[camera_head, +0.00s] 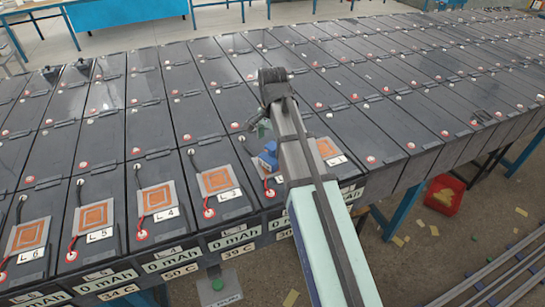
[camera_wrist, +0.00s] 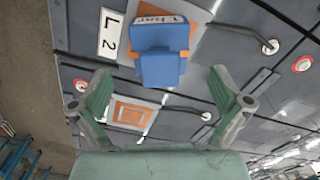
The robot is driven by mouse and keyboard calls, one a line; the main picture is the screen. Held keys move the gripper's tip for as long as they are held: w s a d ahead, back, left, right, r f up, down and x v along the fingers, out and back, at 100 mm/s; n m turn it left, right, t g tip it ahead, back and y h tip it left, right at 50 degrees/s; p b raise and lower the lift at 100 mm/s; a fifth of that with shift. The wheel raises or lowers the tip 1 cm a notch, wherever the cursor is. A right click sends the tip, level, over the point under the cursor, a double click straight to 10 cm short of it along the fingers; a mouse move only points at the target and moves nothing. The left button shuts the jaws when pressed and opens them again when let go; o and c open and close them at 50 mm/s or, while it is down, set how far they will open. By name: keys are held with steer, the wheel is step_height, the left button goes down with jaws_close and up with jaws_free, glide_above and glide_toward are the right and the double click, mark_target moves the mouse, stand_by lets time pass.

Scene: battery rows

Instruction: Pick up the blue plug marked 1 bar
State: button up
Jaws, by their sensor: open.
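The blue plug (camera_wrist: 160,66) shows in the wrist view with a pale label reading "1bar" on its upper end. It sits over an orange and grey square pad (camera_wrist: 200,38) beside a tag reading "L 2". In the head view the plug (camera_head: 267,161) is just left of my arm, on a front-row battery. My gripper (camera_wrist: 161,72) is open, one green finger on each side of the plug's lower part in the picture. I see no finger touching it, and the depth gap is unclear. In the head view the gripper (camera_head: 260,127) is small and partly hidden.
Dark batteries stand in tight rows, with front-row pads such as the L 3 pad (camera_head: 216,180) and L 4 pad (camera_head: 156,198). Cables and red terminals stick up nearby. A red bin (camera_head: 444,195) stands on the floor at right.

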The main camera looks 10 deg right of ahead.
mark_target(273, 155)
steer(key=shift+f+p, duration=1.1)
steer(key=shift+f, duration=1.35)
steer(key=c, duration=1.4)
